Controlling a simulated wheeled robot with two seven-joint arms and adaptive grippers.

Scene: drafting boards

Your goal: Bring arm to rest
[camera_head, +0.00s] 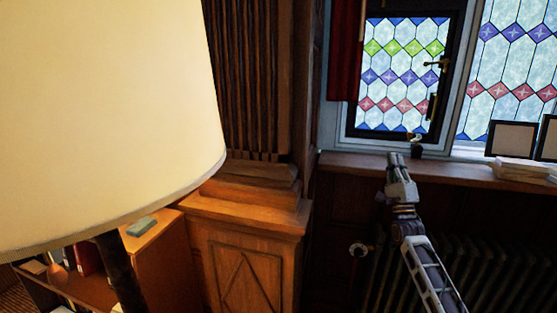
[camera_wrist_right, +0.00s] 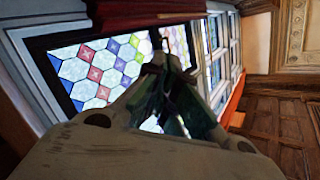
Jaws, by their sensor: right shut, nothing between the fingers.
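My right gripper (camera_head: 396,160) is raised in front of the window sill in the head view, pointing up and away. Its fingers are together and hold nothing. In the right wrist view the gripper (camera_wrist_right: 165,60) shows dark and close up, with the stained-glass window (camera_wrist_right: 95,70) behind it. My right arm reaches up from the lower right of the head view. My left gripper is not in view.
A large lampshade (camera_head: 100,110) fills the left side. A wooden pillar base (camera_head: 245,250) stands in the middle. A radiator (camera_head: 490,265) is under the sill (camera_head: 450,172). A bookcase (camera_head: 160,260) is lower left.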

